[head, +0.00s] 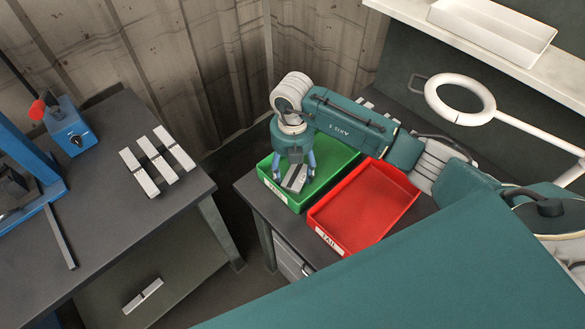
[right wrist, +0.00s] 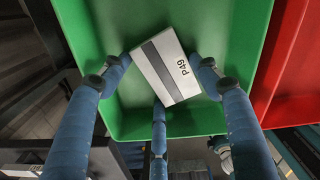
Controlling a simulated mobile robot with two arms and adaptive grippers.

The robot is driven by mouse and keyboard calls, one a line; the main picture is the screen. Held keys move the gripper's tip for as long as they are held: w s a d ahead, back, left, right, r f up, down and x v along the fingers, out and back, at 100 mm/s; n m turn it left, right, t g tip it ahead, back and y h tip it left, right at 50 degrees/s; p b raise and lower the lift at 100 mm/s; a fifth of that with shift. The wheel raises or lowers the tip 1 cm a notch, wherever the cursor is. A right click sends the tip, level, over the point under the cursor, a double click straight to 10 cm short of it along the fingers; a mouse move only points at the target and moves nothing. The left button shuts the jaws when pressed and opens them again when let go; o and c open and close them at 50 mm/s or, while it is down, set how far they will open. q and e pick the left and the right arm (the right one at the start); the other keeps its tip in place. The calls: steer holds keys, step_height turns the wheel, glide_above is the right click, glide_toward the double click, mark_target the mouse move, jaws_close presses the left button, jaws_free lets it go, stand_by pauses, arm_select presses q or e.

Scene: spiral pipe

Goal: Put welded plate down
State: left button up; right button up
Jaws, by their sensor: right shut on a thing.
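The welded plate (head: 296,180) is a light grey plate with a dark stripe across it. In the right wrist view the plate (right wrist: 165,65) bears the mark "P49". My right gripper (head: 293,171) has its blue fingers closed around the plate's edges. It points down and holds the plate over the green tray (head: 336,156), near its front end. The tray's floor (right wrist: 215,30) fills much of the right wrist view behind the plate. I cannot tell whether the plate touches the tray floor. My left gripper is not in view.
A red tray (head: 371,200) marked "FAIL" stands right beside the green one on the dark bench. Several similar plates (head: 157,161) lie on the left table near a blue device (head: 73,134). Another plate (head: 142,296) lies lower down. A white ring lamp (head: 460,98) hangs at the right.

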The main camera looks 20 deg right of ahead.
mark_target(292, 174)
steer(key=shift+f, duration=0.1)
steer(key=o, duration=1.5)
steer(key=shift+r, duration=0.25)
steer(key=shift+w+r, duration=0.1)
steer(key=shift+r, duration=0.25)
step_height(292, 174, up, 11)
steer(key=b, duration=0.3)
